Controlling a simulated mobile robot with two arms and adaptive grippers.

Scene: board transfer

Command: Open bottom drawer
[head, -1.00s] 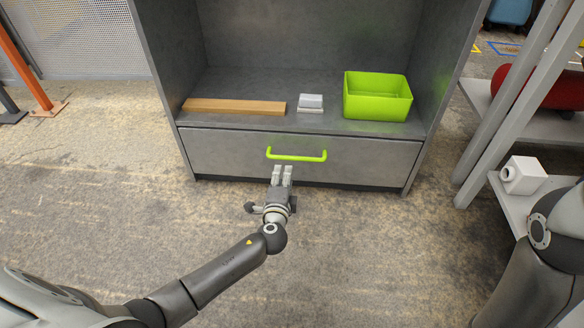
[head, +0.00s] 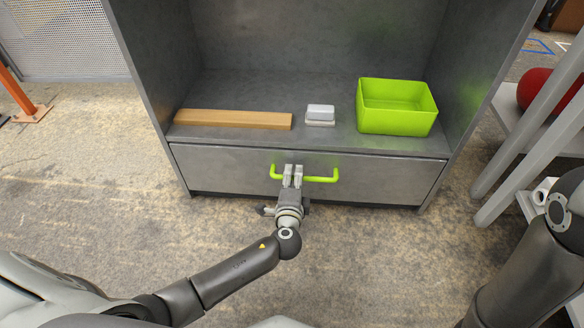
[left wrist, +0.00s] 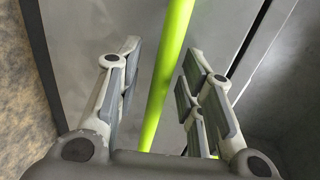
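The bottom drawer (head: 225,170) is a grey front at the base of the grey cabinet, and it looks shut. A green bar handle (head: 322,179) runs across its middle. My left gripper (head: 293,172) is at the handle, left of its centre. In the left wrist view the green handle (left wrist: 166,75) passes between the two open fingers of the left gripper (left wrist: 158,95), with a gap on each side. My right arm shows at the right edge of the head view, but its gripper is out of view.
On the shelf above the drawer lie a wooden board (head: 232,119), a small white and grey block (head: 320,114) and a green open box (head: 397,106). A grey rack (head: 535,100) stands at the right. Carpeted floor (head: 120,220) in front of the drawer is clear.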

